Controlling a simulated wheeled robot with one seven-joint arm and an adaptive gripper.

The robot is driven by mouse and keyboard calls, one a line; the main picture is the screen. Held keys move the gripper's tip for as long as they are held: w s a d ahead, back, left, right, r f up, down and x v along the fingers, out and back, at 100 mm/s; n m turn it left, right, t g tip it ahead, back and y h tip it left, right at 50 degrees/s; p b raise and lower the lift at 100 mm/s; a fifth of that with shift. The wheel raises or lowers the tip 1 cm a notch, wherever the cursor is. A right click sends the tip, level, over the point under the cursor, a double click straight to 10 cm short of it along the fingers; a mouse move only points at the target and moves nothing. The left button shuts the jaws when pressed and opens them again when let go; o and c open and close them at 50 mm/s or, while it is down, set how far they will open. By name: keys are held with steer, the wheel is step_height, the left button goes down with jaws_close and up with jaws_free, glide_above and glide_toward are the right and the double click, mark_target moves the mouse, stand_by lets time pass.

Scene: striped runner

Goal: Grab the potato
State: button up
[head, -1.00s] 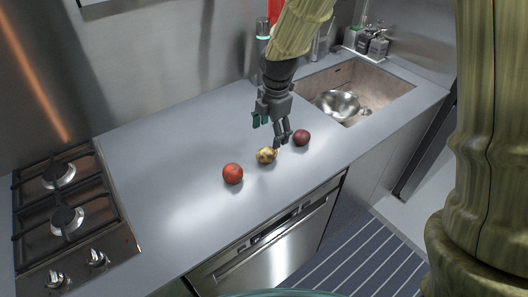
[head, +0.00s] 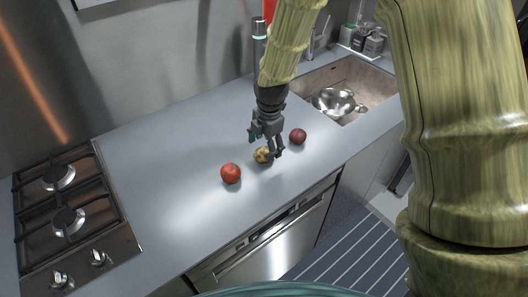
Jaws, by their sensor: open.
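The potato (head: 261,156) is a small yellowish-brown lump on the grey counter, between two reddish round items. My gripper (head: 265,151) points down at it from above, with its fingers open. One finger is in front of the potato's right side and hides part of it. The other finger is on the potato's upper left. I cannot tell whether either finger touches the potato.
A red round fruit (head: 231,173) lies left of the potato, and a dark red one (head: 298,136) lies to its right, close to my gripper. A stove (head: 67,217) is at left. A sink (head: 375,82) with a metal bowl (head: 337,102) is at right. The counter's left part (head: 160,170) is clear.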

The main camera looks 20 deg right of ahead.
mark_target(265, 148)
steer(key=shift+w+f+p, duration=0.15)
steer(key=shift+f+p, duration=0.1)
steer(key=shift+f, duration=0.6)
steer(key=shift+w+f+p, duration=0.1)
steer(key=shift+f+p, duration=0.15)
steer(key=shift+f, duration=0.55)
steer(key=c, duration=1.2)
